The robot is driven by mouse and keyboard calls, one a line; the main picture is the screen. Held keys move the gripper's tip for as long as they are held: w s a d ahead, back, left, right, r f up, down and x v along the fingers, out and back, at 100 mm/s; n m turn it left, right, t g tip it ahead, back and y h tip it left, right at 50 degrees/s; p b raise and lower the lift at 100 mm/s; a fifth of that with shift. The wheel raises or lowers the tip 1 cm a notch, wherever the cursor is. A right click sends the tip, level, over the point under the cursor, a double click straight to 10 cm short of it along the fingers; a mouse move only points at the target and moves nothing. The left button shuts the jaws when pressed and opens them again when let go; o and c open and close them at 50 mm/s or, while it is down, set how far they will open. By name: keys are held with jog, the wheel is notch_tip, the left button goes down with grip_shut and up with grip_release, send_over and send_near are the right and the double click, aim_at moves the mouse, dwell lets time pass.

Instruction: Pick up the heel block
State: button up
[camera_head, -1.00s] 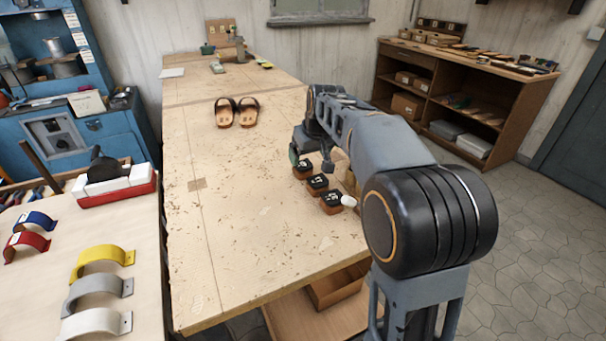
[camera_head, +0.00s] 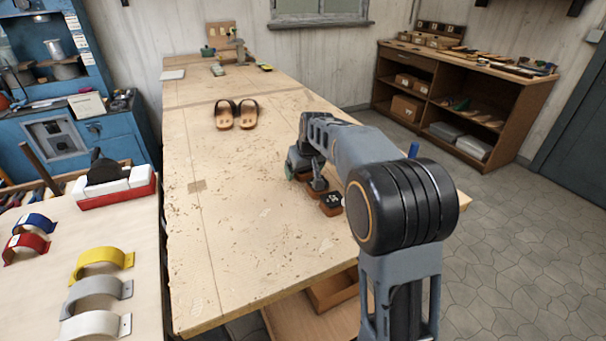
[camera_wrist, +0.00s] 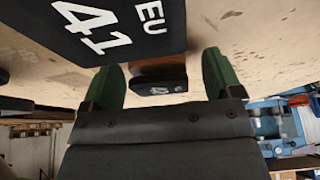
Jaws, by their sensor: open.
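In the wrist view, a brown block with a dark face (camera_wrist: 160,86) lies between the two green fingers of my gripper (camera_wrist: 162,68). The fingers are apart, and I cannot tell whether either touches it. A large black panel marked "EU 41" (camera_wrist: 120,28) is close to the camera and cuts across the top. In the head view, my gripper is low over the right side of the bench, largely hidden by my arm. A brown block with a black, marked top (camera_head: 331,198) shows beside it. I cannot tell which piece is the heel block.
The wooden bench (camera_head: 230,240) is mostly clear to the left of my arm. A pair of sandals (camera_head: 237,114) lies farther back. Coloured arched straps (camera_head: 100,260) lie on a table at left. A brown shelf unit (camera_head: 460,95) stands at the back right.

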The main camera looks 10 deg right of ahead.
jog(key=shift+c, duration=0.4)
jog(key=c, duration=1)
jog(key=shift+o, duration=0.2)
jog(key=shift+r, duration=0.1)
